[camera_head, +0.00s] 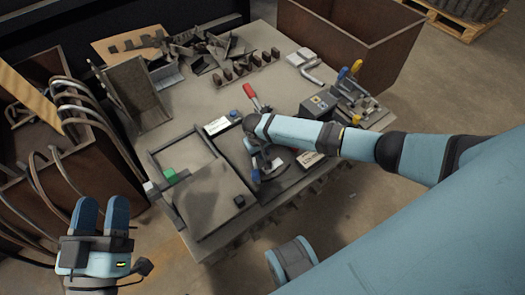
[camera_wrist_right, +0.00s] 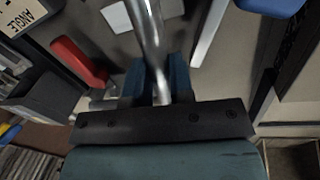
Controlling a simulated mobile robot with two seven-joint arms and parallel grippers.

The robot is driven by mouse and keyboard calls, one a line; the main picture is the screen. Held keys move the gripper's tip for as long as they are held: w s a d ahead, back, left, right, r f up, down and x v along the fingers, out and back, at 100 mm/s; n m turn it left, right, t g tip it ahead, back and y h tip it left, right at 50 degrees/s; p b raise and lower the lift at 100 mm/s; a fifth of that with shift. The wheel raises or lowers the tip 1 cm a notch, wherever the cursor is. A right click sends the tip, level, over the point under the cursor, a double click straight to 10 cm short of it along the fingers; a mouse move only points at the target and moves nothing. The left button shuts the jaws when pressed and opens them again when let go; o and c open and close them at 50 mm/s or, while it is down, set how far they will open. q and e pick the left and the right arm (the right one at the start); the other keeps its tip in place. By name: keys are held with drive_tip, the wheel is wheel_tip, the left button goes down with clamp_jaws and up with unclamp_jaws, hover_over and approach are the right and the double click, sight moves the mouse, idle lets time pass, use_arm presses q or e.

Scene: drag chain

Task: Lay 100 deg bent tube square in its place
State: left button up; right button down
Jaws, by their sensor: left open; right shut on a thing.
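A shiny metal tube (camera_wrist_right: 150,35) stands out between the blue fingers of my right gripper (camera_wrist_right: 157,78) in the wrist view. That gripper is shut on it, and its far end leaves the picture, so its bend cannot be told. In the head view my right arm reaches over the bench and hides most of this gripper and tube. A red-handled clamp (camera_head: 250,91) is just beyond; its red handle (camera_wrist_right: 78,61) also shows in the wrist view. My left gripper (camera_head: 102,212) is open and empty, off the bench's front left corner.
The bench (camera_head: 290,92) carries a flat plate with a raised frame (camera_head: 215,200), a white card (camera_head: 217,125), an angle label (camera_head: 310,158) and scrap metal pieces (camera_head: 215,48). Curved tubes (camera_head: 95,118) hang in a rack at left. A brown bin (camera_head: 350,35) stands behind at right.

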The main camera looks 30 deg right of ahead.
drive_tip(key=shift+f+b, duration=0.3)
drive_tip(key=shift+f, duration=1.1)
idle(0.4)
